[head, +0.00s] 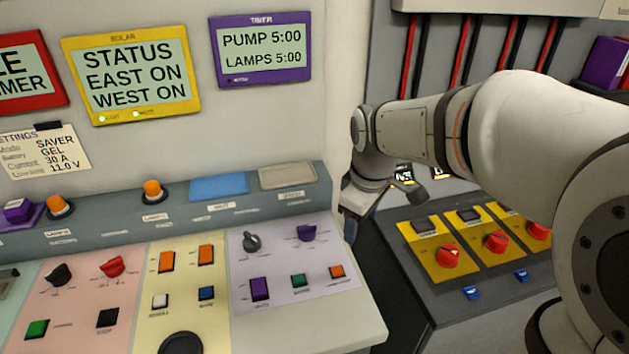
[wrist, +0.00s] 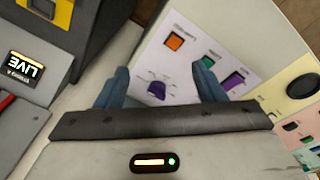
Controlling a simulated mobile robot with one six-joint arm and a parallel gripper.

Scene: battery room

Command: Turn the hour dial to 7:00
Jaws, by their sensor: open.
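The lilac panel section (head: 270,268) carries a purple dial (head: 306,233) at right and a dark grey dial (head: 251,242) at left. Their labels are too small to read, so I cannot tell which is the hour dial. The purple timer display (head: 262,50) reads PUMP 5:00 and LAMPS 5:00. In the wrist view my gripper (wrist: 163,68) is open, with its blue fingers apart and empty. The purple dial (wrist: 157,88) shows between the fingers, nearer the left one. The dark grey dial is hidden there.
Purple (head: 259,289), green (head: 299,280) and orange (head: 337,271) buttons lie in front of the dials. A dark console (head: 462,303) with red knobs on yellow plates stands at right, across a gap. Orange lamps (head: 153,189) stick up from the ledge behind.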

